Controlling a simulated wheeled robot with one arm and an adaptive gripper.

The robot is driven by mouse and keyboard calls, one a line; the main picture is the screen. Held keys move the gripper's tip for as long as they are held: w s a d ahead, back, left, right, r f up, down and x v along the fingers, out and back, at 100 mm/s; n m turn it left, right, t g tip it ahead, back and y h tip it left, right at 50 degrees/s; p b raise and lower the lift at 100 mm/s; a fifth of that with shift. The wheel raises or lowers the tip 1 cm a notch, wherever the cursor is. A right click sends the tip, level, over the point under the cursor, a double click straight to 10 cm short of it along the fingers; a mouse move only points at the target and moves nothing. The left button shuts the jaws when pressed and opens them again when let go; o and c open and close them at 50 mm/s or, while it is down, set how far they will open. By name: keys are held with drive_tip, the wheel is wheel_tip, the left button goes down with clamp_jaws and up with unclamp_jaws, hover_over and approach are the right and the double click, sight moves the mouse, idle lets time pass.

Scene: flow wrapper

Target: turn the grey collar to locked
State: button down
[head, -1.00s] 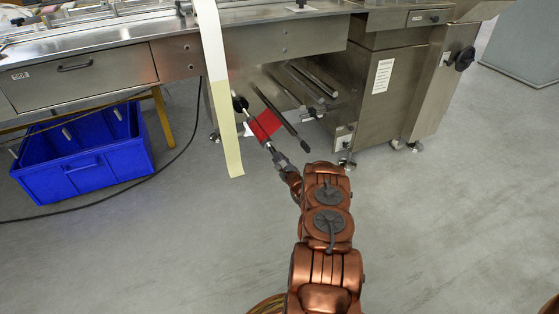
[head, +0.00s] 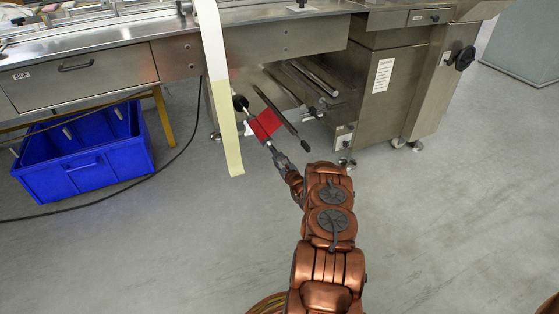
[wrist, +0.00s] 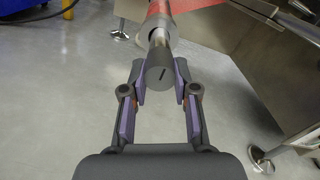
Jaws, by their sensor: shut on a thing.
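The grey collar (wrist: 160,72) is at the near end of a bright metal shaft (wrist: 159,38) in the wrist view. Its end faces the camera and carries a short, dark, slanted mark. My gripper (wrist: 159,84) is shut on the collar, with one finger pad on each side. In the head view, my gripper (head: 276,155) is at the shaft's near end, just below the red roll (head: 265,124). The collar is too small there to make out. I see no lettering for locked or unlocked.
A white-to-cream strip (head: 221,90) hangs just left of the shaft. A dark rod (head: 277,112) runs beside the roll on the right. The steel machine (head: 395,85) stands behind. A blue crate (head: 85,160) is at left. The floor around my arm is clear.

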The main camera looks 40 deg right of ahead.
drive_tip(key=c, duration=0.9)
unclamp_jaws()
drive_tip(key=shift+s, duration=0.1)
drive_tip(key=shift+v, duration=5.9)
drive_tip(key=shift+a, duration=0.1)
